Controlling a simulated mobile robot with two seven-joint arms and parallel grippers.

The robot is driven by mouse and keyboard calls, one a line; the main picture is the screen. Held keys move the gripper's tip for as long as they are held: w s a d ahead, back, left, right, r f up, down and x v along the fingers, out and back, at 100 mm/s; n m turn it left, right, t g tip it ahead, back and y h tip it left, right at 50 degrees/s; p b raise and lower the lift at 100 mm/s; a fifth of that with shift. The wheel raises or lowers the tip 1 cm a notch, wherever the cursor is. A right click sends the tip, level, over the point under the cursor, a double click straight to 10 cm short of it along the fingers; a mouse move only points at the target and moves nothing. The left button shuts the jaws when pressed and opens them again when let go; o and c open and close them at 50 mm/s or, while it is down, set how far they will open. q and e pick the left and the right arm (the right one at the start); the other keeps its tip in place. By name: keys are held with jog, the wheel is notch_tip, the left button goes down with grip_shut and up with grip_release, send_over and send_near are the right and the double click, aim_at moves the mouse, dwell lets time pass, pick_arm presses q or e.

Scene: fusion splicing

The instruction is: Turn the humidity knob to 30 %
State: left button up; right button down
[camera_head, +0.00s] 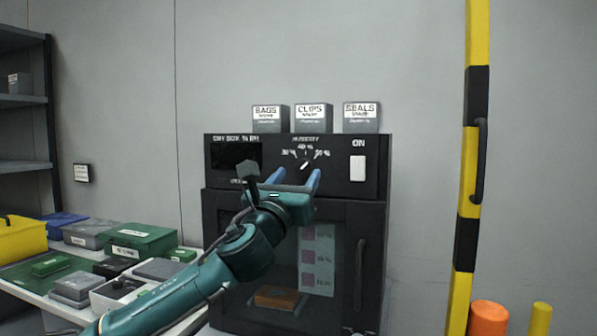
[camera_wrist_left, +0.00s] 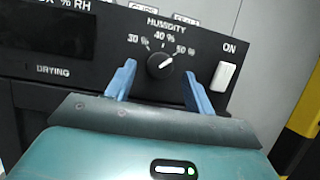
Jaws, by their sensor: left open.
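The humidity knob (camera_head: 306,165) is a small dark dial with a white pointer, on the black front panel (camera_head: 340,175) of the dry box. In the left wrist view the knob (camera_wrist_left: 160,66) sits below the marks 30 %, 40 % and 50 %. Its pointer slants up and right, towards the 50 % mark. My left gripper (camera_head: 297,176) is open, with its two blue fingers pointing at the panel. In the left wrist view the fingers stand on either side of the knob, with gaps visible. Whether they reach its depth is unclear. My right gripper is not in view.
A white ON switch (camera_head: 357,168) is right of the knob, and a dark display (camera_head: 236,157) is left. Three labelled boxes stand on top, including the CLIPS box (camera_head: 310,121). The door handle (camera_head: 360,275) sticks out below. A yellow-black post (camera_head: 470,170) stands at right.

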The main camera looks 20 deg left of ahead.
pick_arm(q)
jog(key=shift+x, duration=0.9)
jog(key=c, duration=1)
